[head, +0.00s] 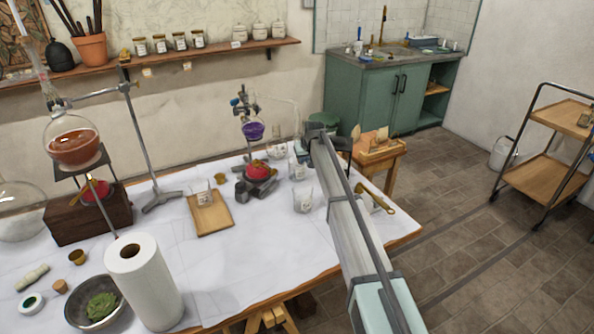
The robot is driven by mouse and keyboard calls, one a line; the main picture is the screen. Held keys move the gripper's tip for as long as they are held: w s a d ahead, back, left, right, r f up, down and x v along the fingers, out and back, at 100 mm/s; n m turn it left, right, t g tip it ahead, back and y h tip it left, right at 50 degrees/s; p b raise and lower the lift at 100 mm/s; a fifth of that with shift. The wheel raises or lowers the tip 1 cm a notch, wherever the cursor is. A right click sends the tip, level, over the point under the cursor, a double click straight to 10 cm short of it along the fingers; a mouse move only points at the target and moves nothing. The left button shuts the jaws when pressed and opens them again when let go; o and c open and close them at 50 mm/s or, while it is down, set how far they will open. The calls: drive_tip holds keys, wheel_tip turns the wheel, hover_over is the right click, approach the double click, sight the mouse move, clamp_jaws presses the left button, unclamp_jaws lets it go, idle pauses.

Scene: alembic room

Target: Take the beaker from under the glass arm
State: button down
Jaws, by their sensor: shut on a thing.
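The purple-filled glass flask (253,131) stands on its stand towards the far side of the table, and its thin clear glass arm (280,102) reaches right and bends down. A small clear beaker (278,147) shows below the end of this glass arm. My gripper (298,148) is at the far end of my arm, right beside this beaker, and is shut on it. My arm hides part of the jaws, and the contact is too small to see clearly. I cannot tell whether the beaker is lifted off the table.
Another glass (203,190) stands on a wooden board (213,222). A red burner (258,170) sits below the purple flask. A paper roll (145,285) stands in front. The white tabletop between is clear.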

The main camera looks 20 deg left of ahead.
drive_tip(key=shift+r, duration=0.15)
drive_tip(key=shift+r, duration=0.35)
drive_tip(key=shift+s+d, duration=0.2)
drive_tip(key=s+d, duration=0.4)
drive_tip(key=s, duration=0.3)
wheel_tip(320, 180, up, 14)
drive_tip(key=shift+w+f, duration=0.2)
drive_tip(key=shift+w, duration=0.2)
idle(0.6)
drive_tip(key=shift+r, duration=0.35)
idle(0.5)
drive_tip(key=shift+r, duration=2.85)
